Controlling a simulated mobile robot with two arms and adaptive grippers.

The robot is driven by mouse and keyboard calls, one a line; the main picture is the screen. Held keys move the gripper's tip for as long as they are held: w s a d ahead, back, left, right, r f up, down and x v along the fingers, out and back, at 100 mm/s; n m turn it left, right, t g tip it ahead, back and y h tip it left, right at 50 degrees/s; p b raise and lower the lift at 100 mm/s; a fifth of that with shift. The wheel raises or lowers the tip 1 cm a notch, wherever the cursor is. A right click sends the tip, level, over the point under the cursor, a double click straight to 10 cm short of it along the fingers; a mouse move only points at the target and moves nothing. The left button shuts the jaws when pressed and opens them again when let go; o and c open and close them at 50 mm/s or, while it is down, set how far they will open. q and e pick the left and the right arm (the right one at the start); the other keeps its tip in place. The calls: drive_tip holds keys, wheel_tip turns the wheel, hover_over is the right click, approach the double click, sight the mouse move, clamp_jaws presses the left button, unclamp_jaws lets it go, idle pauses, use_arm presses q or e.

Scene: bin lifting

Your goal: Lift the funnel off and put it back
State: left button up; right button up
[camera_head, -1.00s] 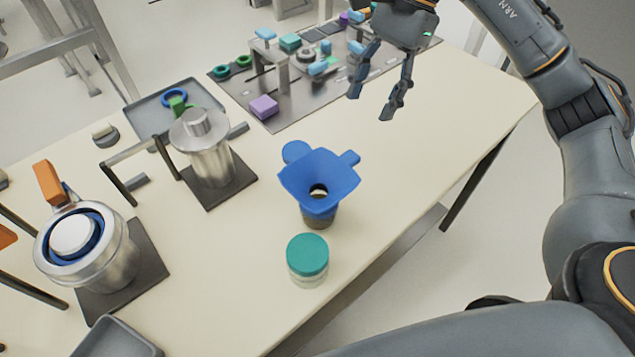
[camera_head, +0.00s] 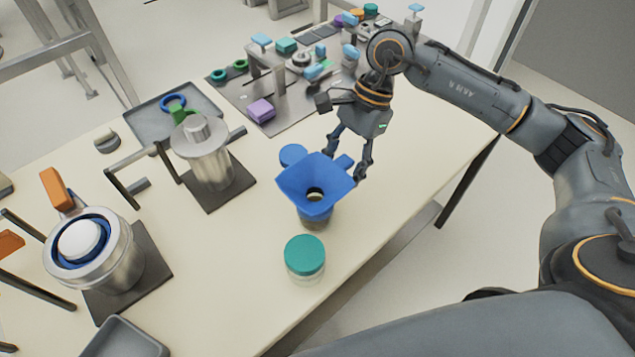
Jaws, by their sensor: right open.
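The blue funnel (camera_head: 316,185) sits upright in a dark-based jar (camera_head: 313,222) near the table's right edge. One finger shows at the funnel's back rim and the other beside the right tab. I cannot tell whether they touch it. My left gripper is not in view.
A teal-lidded jar (camera_head: 305,258) stands in front of the funnel. Metal canisters (camera_head: 208,165) (camera_head: 110,265) on dark plates stand to the left. A dark mat (camera_head: 235,95) with small coloured parts lies behind.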

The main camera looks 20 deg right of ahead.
clamp_jaws()
idle(0.4)
drive_tip(key=shift+r, duration=0.25)
drive_tip(key=r, duration=0.1)
drive_tip(key=r+b, duration=0.1)
drive_tip(key=r, duration=0.1)
drive_tip(key=shift+s+a+r+b, duration=0.15)
drive_tip(key=shift+s+b, duration=0.15)
drive_tip(key=shift+b, duration=0.1)
drive_tip(key=s+r, duration=0.2)
drive_tip(key=r, duration=0.1)
drive_tip(key=s+r+b, duration=0.1)
drive_tip(key=s, duration=0.1)
drive_tip(key=shift+a+r, duration=0.35)
drive_tip(key=s+a+r+p, duration=0.2)
drive_tip(key=s+r, duration=0.7)
drive_tip(key=shift+r, duration=0.25)
